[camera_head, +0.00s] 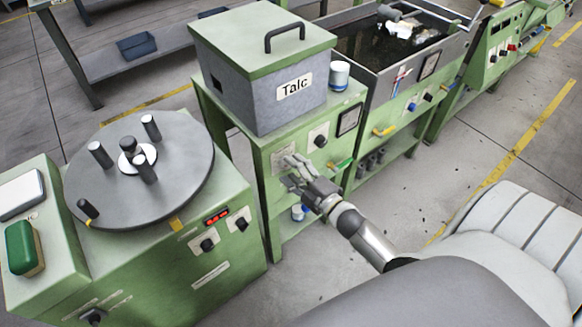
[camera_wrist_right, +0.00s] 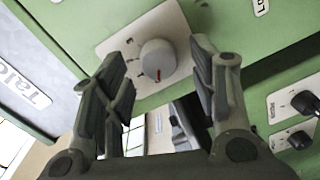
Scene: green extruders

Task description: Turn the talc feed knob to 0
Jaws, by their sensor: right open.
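The talc feed knob (camera_wrist_right: 158,58) is a round grey knob with a red mark, on a white plate with small dark ticks on a green panel. In the right wrist view it shows between and beyond my fingertips. My right gripper (camera_wrist_right: 160,80) is open, its two fingers apart on either side of the knob's image, with nothing held. I cannot tell whether they touch the knob. In the head view my right gripper (camera_head: 292,172) is at the front of the green talc stand (camera_head: 262,180), in front of a pale plate, and hides part of it. My left gripper is out of view.
The grey talc box (camera_head: 262,95) with a green lid stands on top of the stand, beside a white and blue cup (camera_head: 339,75). A black knob (camera_head: 320,140) and a green-handled lever (camera_head: 341,164) are close right of my gripper. A machine with a round turntable (camera_head: 140,185) stands left.

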